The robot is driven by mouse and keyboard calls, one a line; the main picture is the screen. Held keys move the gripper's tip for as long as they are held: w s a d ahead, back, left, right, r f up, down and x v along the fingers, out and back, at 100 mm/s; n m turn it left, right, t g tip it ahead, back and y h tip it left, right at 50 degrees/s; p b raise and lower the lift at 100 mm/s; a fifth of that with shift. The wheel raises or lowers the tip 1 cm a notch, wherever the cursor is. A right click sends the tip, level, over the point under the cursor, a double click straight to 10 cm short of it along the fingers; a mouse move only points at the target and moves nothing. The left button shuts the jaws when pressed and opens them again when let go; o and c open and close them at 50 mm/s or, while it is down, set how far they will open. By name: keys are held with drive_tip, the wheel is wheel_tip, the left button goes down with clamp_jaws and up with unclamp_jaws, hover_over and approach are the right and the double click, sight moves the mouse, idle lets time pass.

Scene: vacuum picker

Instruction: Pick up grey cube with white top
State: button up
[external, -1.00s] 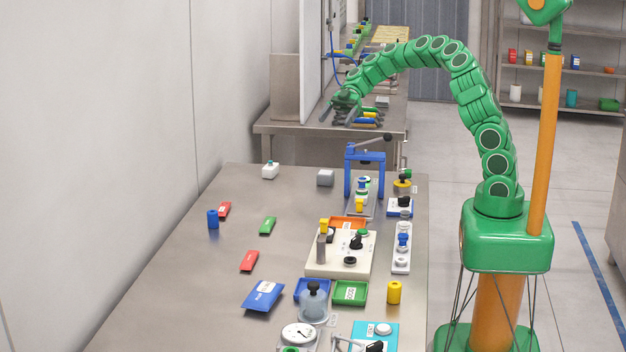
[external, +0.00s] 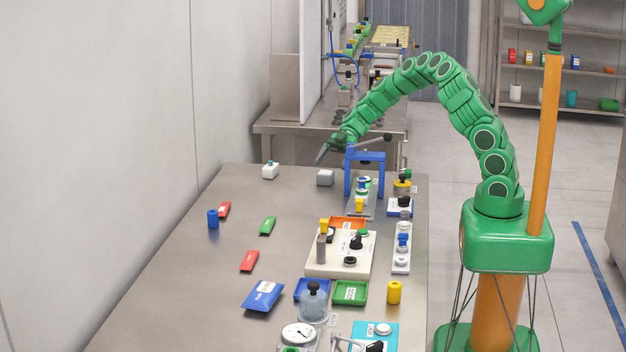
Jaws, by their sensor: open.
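A grey cube (external: 325,178) with a lighter top sits on the far part of the steel table (external: 180,275), just left of the blue frame press. My gripper (external: 324,152) is above the cube, near the press's top. It is open and empty, pointing down and left. A gap shows between its fingers and the cube.
The blue frame press (external: 365,172) with its dark lever stands close to the cube's right. Red pieces (external: 249,261), a green piece (external: 267,226) and a blue cylinder (external: 213,219) lie nearer. The table's left part is mostly clear.

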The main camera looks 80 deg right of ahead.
sight(325, 172)
drive_tip(key=shift+w+a+f, duration=0.15)
drive_tip(key=shift+a+f, duration=0.05)
drive_tip(key=shift+a, duration=0.5)
drive_tip(key=shift+w+a+f, duration=0.15)
drive_tip(key=shift+a+f, duration=0.1)
drive_tip(key=shift+a, duration=0.5)
drive_tip(key=shift+w+a+f, duration=0.15)
drive_tip(key=shift+a+f, duration=0.05)
drive_tip(key=shift+a, duration=0.5)
drive_tip(key=shift+w+a+f, duration=0.2)
drive_tip(key=shift+a+f, duration=0.05)
drive_tip(key=shift+a, duration=0.1)
drive_tip(key=c, duration=1.3)
drive_tip(key=shift+r, duration=0.1)
